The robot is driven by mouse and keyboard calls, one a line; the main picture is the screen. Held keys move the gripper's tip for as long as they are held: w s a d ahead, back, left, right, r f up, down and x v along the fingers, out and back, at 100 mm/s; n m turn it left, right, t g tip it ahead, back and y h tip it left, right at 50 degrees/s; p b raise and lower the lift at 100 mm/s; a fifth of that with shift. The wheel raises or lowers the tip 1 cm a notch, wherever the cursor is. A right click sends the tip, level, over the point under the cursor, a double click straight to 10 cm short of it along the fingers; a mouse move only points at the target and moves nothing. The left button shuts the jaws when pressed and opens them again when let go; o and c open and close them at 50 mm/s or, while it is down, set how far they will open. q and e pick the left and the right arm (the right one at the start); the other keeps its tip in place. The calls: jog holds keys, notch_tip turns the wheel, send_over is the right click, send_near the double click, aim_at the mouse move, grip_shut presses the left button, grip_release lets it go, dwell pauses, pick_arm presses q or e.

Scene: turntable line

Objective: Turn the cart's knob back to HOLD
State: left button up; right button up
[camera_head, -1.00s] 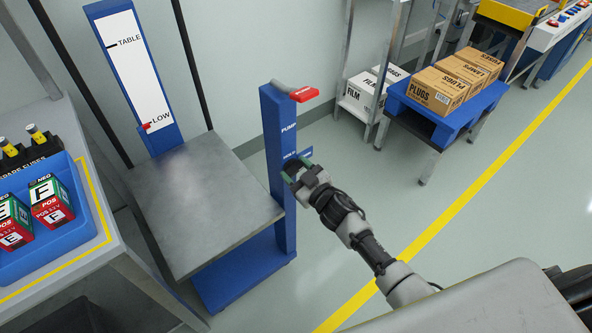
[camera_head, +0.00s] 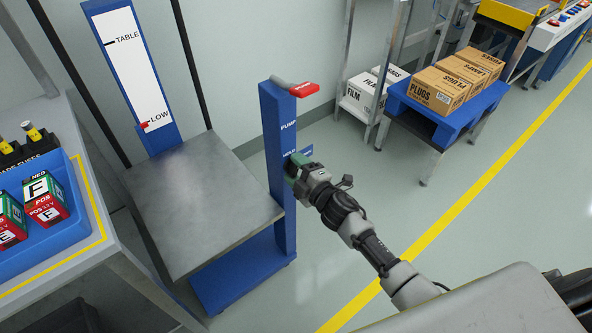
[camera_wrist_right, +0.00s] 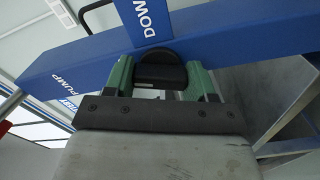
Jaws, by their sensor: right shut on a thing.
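The cart is blue with a bare grey metal platform (camera_head: 205,200) and a blue post (camera_head: 279,140) at its right side. The post is lettered PUMP, and a plate below reads partly as HOLD. In the right wrist view the black knob (camera_wrist_right: 160,70) sits on the post beside a DOWN label (camera_wrist_right: 152,18). My right gripper (camera_head: 294,166) is at the post, shut on the knob; its green fingers stand on both sides of it in the right wrist view (camera_wrist_right: 160,82). The knob's pointing direction is hard to tell. My left gripper is not in view.
A red-handled pump lever (camera_head: 302,89) tops the post. The cart's red level marker (camera_head: 144,125) is at LOW. A table with a blue tray (camera_head: 70,232) of battery boxes stands left. PLUGS boxes (camera_head: 438,90) sit on a blue stand at right. Floor right of the cart is clear.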

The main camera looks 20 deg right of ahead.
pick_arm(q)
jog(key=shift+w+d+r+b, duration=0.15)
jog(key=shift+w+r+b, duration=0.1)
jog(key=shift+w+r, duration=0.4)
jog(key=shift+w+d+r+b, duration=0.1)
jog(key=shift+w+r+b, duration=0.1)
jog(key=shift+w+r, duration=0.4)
pick_arm(e)
jog(key=shift+f+n, duration=0.1)
jog(key=shift+n, duration=1.9)
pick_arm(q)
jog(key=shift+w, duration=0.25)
pick_arm(e)
jog(key=o, duration=0.9)
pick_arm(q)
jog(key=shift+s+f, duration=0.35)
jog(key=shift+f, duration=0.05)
pick_arm(e)
jog(key=v, duration=1)
jog(key=shift+s+d, duration=0.1)
jog(key=shift+s, duration=0.3)
